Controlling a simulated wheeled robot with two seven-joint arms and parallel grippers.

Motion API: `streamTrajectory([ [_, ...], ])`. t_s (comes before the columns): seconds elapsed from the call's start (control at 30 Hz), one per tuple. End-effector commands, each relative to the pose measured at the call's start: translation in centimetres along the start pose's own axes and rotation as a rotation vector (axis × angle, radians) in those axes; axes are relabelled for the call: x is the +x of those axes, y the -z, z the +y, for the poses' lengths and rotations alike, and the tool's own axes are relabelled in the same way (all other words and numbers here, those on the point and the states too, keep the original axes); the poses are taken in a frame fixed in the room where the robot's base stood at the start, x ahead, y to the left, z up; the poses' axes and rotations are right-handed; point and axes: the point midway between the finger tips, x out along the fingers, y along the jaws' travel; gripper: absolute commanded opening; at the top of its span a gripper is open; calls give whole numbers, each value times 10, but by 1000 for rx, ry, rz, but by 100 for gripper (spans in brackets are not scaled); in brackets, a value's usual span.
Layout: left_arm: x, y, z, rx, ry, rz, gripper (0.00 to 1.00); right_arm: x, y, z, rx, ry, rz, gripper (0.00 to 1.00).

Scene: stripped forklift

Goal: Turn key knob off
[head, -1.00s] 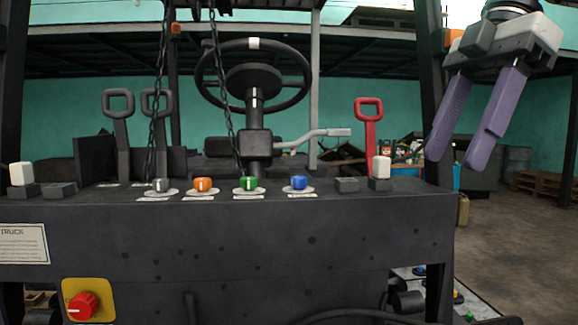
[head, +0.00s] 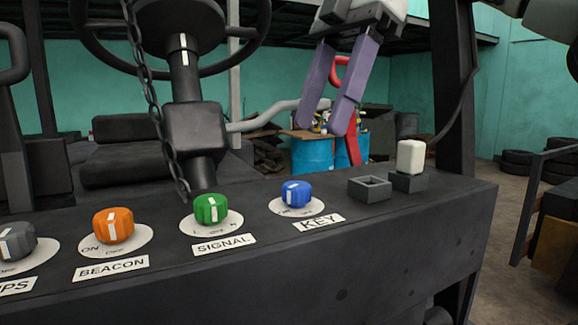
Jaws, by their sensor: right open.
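The key knob (head: 296,194) is blue with a white pointer line, on a round white dial above the KEY label (head: 319,223). It sits on the dark panel, right of the green signal knob (head: 211,209). Its pointer stands roughly upright; the dial lettering is too small to read surely. My right gripper (head: 324,126) has two purple fingers, spread apart with nothing between them. It hangs above and behind the key knob, slightly to its right, not touching it. My left gripper is not in view.
An orange beacon knob (head: 114,225) and a grey knob (head: 16,242) stand further left. An empty square socket (head: 369,188) and a white block switch (head: 411,158) lie right of the key knob. A hanging chain (head: 152,95), steering column (head: 194,130) and red lever (head: 352,145) stand behind.

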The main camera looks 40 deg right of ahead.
Motion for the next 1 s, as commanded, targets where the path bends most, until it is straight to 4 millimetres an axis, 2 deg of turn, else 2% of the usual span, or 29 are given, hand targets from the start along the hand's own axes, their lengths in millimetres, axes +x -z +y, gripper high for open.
streamTrajectory([
  [0.3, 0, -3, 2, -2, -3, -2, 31, 55, 0, -1, -1, 2, 1, 48],
  [0.5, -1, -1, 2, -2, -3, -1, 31, 79, 0, 0, 0, 1, 0, 48],
  [0.9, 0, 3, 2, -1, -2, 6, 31, 86, 0, 0, 1, -1, 0, 48],
  [1.0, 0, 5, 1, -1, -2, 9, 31, 86, 0, 0, 1, -1, 0, 31],
])
